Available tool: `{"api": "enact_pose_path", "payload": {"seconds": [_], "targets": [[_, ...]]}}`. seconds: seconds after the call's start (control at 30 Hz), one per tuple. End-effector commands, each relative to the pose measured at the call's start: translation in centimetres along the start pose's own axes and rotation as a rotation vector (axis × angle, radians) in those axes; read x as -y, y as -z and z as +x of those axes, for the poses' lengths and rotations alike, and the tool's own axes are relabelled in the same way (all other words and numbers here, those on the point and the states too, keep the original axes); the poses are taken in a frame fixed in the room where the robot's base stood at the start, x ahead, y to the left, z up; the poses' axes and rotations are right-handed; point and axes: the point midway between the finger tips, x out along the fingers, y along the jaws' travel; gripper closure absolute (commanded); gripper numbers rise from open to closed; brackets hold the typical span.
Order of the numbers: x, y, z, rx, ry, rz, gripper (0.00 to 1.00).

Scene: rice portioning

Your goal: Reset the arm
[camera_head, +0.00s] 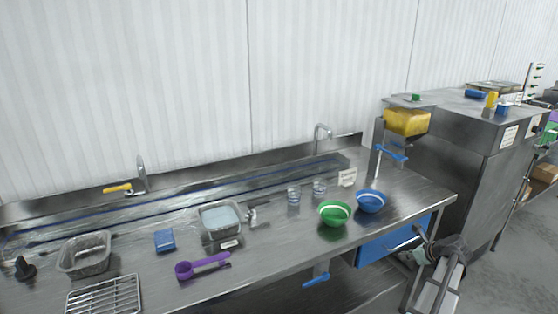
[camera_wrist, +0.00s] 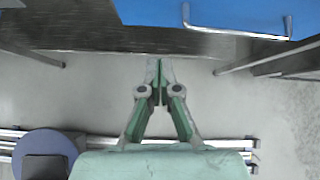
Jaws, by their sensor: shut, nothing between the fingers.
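My gripper (camera_wrist: 161,75) shows in the wrist view with its two fingers together and nothing between them. It hangs over grey floor, in front of the dark table edge. In the head view my arm is at the lower right, beside the right end of the steel table (camera_head: 285,250). The gripper's fingertips are hard to make out there. A green bowl (camera_head: 334,214) and a blue bowl (camera_head: 371,202) stand on the table, apart from my arm. A purple scoop (camera_head: 203,265) lies near the table's front edge.
A blue drawer (camera_head: 372,252) with a metal handle is under the table's right end; blue also shows in the wrist view (camera_wrist: 200,12). A yellow-filled dispenser (camera_head: 407,121) stands behind the bowls. A steel cabinet (camera_head: 470,160) is at the right. Floor beside it is clear.

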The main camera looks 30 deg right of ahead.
Motion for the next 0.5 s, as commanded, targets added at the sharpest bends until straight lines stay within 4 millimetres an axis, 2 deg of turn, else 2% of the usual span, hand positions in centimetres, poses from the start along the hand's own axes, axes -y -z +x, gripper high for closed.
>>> {"api": "enact_pose_path", "payload": {"seconds": [0.17,0.27,0.37,0.5], "targets": [[-0.4,1.3,-0.2,-0.059,0.0,-0.29,1.0],[-1.8,3.5,0.1,-0.116,-0.023,-0.476,1.0],[-4.7,5.4,2.1,-0.167,-0.09,-0.668,1.0],[-10.7,7.6,6.4,-0.215,-0.235,-0.948,1.0]]}}
